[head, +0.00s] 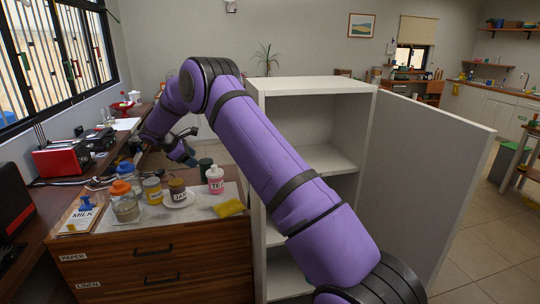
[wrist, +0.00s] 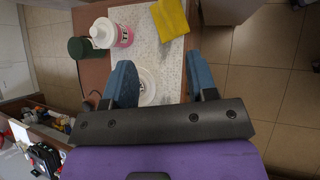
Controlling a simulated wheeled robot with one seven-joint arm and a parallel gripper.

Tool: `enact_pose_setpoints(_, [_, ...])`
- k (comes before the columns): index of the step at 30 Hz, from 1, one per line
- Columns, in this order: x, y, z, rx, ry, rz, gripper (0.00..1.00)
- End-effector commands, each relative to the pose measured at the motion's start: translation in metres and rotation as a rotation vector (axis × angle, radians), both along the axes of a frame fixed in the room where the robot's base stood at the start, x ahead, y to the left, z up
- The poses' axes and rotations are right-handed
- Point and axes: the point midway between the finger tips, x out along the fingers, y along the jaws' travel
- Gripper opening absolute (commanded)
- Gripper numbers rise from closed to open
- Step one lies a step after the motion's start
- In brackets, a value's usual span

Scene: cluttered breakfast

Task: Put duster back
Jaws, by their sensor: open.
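A yellow cloth (head: 229,208), which looks like the duster, lies on the speckled light mat at the right front of the counter. In the wrist view the cloth (wrist: 170,17) is at the top, beyond my fingertips and a little right of the middle. My gripper (head: 188,157) is above the back of the counter in the head view, apart from the cloth. The wrist view shows the gripper (wrist: 162,78) with its two blue fingers spread and nothing held between them. A round white thing shows below and between the fingers, partly hidden.
A pink bottle (head: 215,180) stands near the cloth, with a dark green jar (head: 205,166) behind. Several jars and a saucer (head: 188,201) crowd the counter. Drawers labelled PAPER (head: 74,257) and LINEN (head: 88,285) are shut. A white cabinet (head: 313,82) stands open at right, its door swung outward.

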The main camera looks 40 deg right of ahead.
Motion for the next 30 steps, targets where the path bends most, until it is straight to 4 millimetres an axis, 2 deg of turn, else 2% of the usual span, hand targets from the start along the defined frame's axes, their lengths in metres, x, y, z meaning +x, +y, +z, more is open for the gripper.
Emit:
enact_pose_setpoints(1, [-0.010, 0.003, 0.025, 0.018, -0.032, -0.020, 0.52])
enact_pose_setpoints(6, [-0.047, 0.013, 0.088, 0.085, -0.127, -0.092, 0.52])
enact_pose_setpoints(11, [-0.090, 0.023, 0.140, 0.151, -0.215, -0.166, 0.52])
enact_pose_setpoints(15, [-0.132, 0.030, 0.180, 0.210, -0.290, -0.234, 0.52])
enact_pose_setpoints(24, [-0.234, 0.046, 0.243, 0.349, -0.446, -0.388, 0.52])
enact_pose_setpoints(30, [-0.307, 0.056, 0.268, 0.447, -0.544, -0.497, 0.52])
